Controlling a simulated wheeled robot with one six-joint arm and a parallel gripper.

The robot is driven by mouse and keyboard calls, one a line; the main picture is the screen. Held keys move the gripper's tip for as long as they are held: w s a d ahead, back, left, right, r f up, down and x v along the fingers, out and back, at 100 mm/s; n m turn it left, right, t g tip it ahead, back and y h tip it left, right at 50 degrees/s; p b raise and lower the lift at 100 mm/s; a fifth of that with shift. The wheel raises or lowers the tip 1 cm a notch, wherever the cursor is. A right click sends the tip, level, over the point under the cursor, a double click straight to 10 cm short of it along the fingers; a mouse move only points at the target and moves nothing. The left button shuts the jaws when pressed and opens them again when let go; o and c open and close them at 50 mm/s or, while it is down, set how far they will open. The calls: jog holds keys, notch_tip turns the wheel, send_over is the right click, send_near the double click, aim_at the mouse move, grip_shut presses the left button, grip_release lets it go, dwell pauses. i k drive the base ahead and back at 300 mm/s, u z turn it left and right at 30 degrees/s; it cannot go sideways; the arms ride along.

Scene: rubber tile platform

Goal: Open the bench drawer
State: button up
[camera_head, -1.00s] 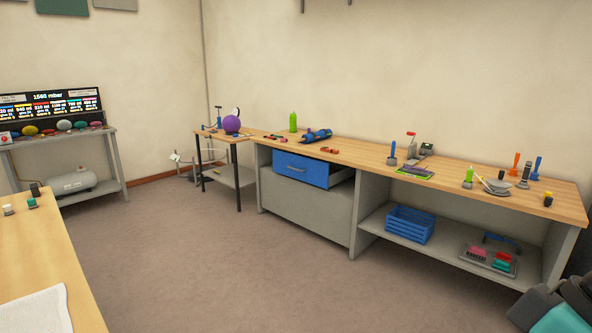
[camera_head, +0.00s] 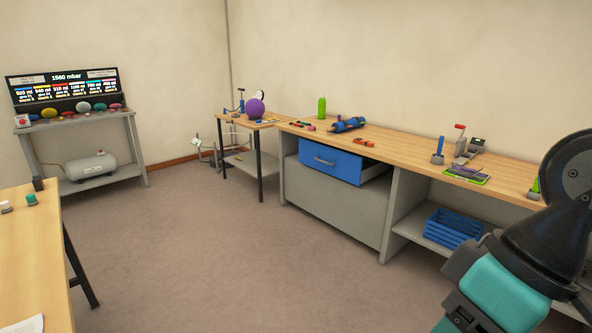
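The bench (camera_head: 416,178) has a wooden top and grey body and runs along the right wall. The gripper's fingers cannot be made out.
A blue crate (camera_head: 453,229) sits on the bench's lower shelf. A small side table (camera_head: 241,162) with a purple ball (camera_head: 255,108) adjoins the bench's left end. A wooden table (camera_head: 30,262) is at the left front. The floor (camera_head: 215,250) before the drawer is clear.

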aim_at(354, 168)
jog(key=u, duration=0.4)
jog(key=i, duration=2.3)
jog(key=z, duration=0.3)
jog(key=i, duration=2)
jog(key=z, duration=0.45)
